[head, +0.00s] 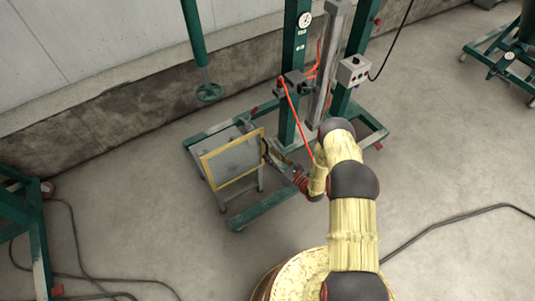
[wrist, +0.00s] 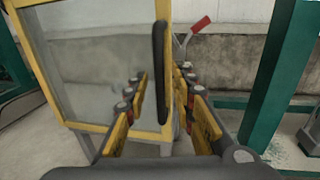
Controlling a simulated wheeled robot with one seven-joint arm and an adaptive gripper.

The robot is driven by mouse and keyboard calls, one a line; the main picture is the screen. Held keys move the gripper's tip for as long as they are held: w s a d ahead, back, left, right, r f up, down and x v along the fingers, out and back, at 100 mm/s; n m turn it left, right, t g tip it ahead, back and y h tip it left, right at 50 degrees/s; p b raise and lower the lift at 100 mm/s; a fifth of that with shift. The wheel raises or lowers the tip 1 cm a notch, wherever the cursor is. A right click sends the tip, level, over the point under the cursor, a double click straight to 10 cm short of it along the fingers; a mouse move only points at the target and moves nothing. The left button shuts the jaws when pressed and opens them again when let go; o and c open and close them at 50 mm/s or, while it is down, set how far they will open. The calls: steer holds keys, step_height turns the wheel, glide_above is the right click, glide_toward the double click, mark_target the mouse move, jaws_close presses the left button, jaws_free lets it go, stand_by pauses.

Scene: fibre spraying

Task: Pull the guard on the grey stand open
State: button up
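The guard (head: 204,172) is a clear panel in a yellow frame on the grey stand (head: 222,200), left of my gripper in the head view. The wrist view shows its yellow frame (wrist: 88,126) close up, with a black upright handle (wrist: 161,70) along its right edge. My gripper (head: 267,151) is at the guard's right edge. In the wrist view my gripper (wrist: 162,76) is open, one finger to each side of the handle, with gaps visible between. Whether either finger touches the handle or frame is unclear.
A green frame (head: 291,75) with a gauge and a grey control box (head: 353,71) stands behind my arm. A green post (wrist: 277,75) rises close on the right in the wrist view. A red-tipped lever (wrist: 200,24) is behind the guard. Floor in front is open, with cables (head: 75,235) at left.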

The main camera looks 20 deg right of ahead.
steer(key=shift+x, duration=1.3)
steer(key=shift+c, duration=0.8)
steer(key=c, duration=0.4)
jaws_close()
